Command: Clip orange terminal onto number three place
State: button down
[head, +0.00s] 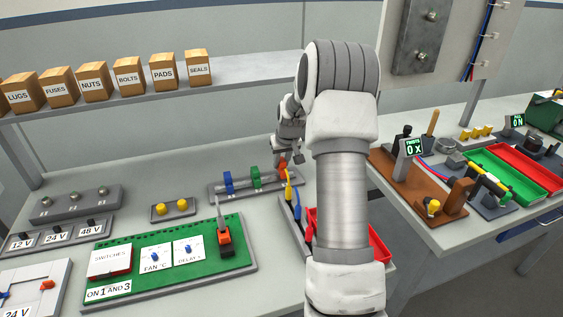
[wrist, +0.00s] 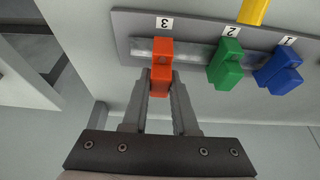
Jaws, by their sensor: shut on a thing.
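The orange terminal (wrist: 161,66) is between the fingers of my gripper (wrist: 160,84) in the wrist view. Its upper end overlaps the metal rail (wrist: 190,50) right below the label 3 (wrist: 164,23). I cannot tell whether it is seated on the rail. The green terminal (wrist: 226,63) sits at label 2 and the blue terminal (wrist: 279,68) at label 1. In the head view the orange terminal (head: 283,162) is at the right end of the rail plate (head: 240,186), under my gripper (head: 284,158), which is partly hidden by my arm.
A yellow thing (wrist: 253,11) stands beside the rail near labels 1 and 2. In the head view, a red bin (head: 380,254) is partly behind my arm. A green switch board (head: 140,270) lies at the front left. Boxes line the shelf (head: 250,70) above.

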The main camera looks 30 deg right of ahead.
jog(key=shift+f+b, duration=0.7)
jog(key=shift+f, duration=0.25)
jog(key=c, duration=0.6)
grip_release()
jog(key=p+v, duration=0.1)
jog(key=v, duration=1.6)
jog(key=shift+r, duration=0.2)
